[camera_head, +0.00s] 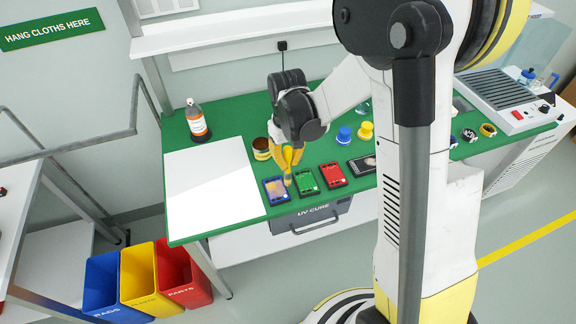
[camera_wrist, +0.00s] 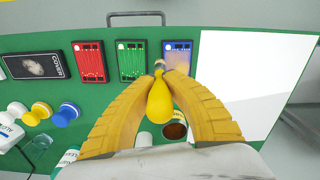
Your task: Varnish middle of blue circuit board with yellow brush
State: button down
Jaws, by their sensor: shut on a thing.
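My gripper (camera_wrist: 160,76) is shut on the yellow brush (camera_wrist: 160,100), whose bulb-shaped handle sits between the yellow fingers. In the head view the brush (camera_head: 288,158) points down over the blue circuit board (camera_head: 275,190). The blue board also shows in the wrist view (camera_wrist: 179,50), behind the brush tip, with a purple and orange sheen on its face. I cannot tell whether the bristles touch it. The green board (camera_head: 306,181) and red board (camera_head: 332,175) lie beside it in a row. The gripper hides part of the area behind the brush.
A white sheet (camera_head: 212,185) covers the green bench's left part. A brown-filled jar (camera_wrist: 175,130) is close to the gripper. Blue (camera_head: 344,134) and yellow (camera_head: 366,130) capped items and a black cover box (camera_head: 362,165) are to the right.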

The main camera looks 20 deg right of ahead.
aim_at(286, 148)
jog(key=shift+s+a+r+p, duration=0.15)
jog(key=shift+r+p, duration=0.1)
jog(key=shift+r, duration=0.3)
jog(key=shift+w+a+r+p, duration=0.1)
jog(key=shift+a+r+p, duration=0.1)
jog(key=shift+r, duration=0.3)
jog(key=shift+d+r+p, duration=0.15)
jog(key=shift+r+p, duration=0.35)
jog(key=shift+r, duration=0.25)
jog(key=shift+r+p, duration=0.9)
jog(key=shift+r, duration=0.5)
